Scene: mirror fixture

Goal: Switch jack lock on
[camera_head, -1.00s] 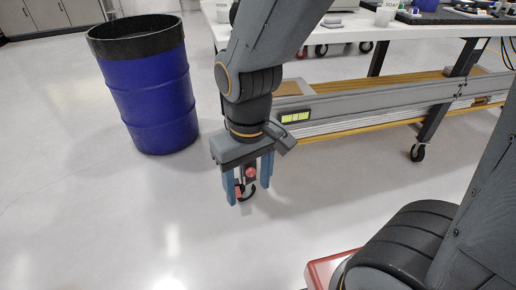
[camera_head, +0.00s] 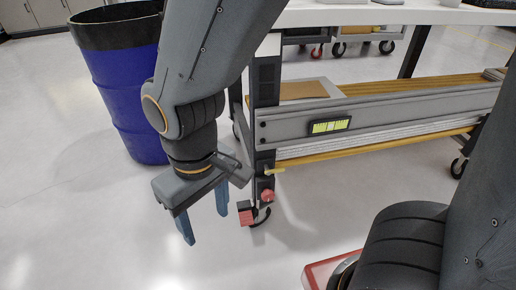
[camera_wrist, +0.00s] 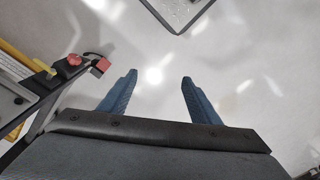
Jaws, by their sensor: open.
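At the foot of the near table leg is a jack and caster assembly with a round red knob (camera_head: 267,195), a red block-like tab (camera_head: 245,213) and a dark curved caster part. I cannot tell which red part is the jack lock or its state. My gripper (camera_head: 206,225) is open and empty, pointing down, to the left of these parts and apart from them. In the wrist view the gripper (camera_wrist: 160,78) has bare floor between its fingers. The red knob (camera_wrist: 70,65) and red tab (camera_wrist: 103,65) lie left of the fingers there.
A small yellow lever (camera_head: 275,171) sticks out above the knob. The table's grey side rail (camera_head: 400,118) with a green-yellow level vial (camera_head: 330,126) runs right. A blue barrel (camera_head: 138,100) stands behind my arm at left.

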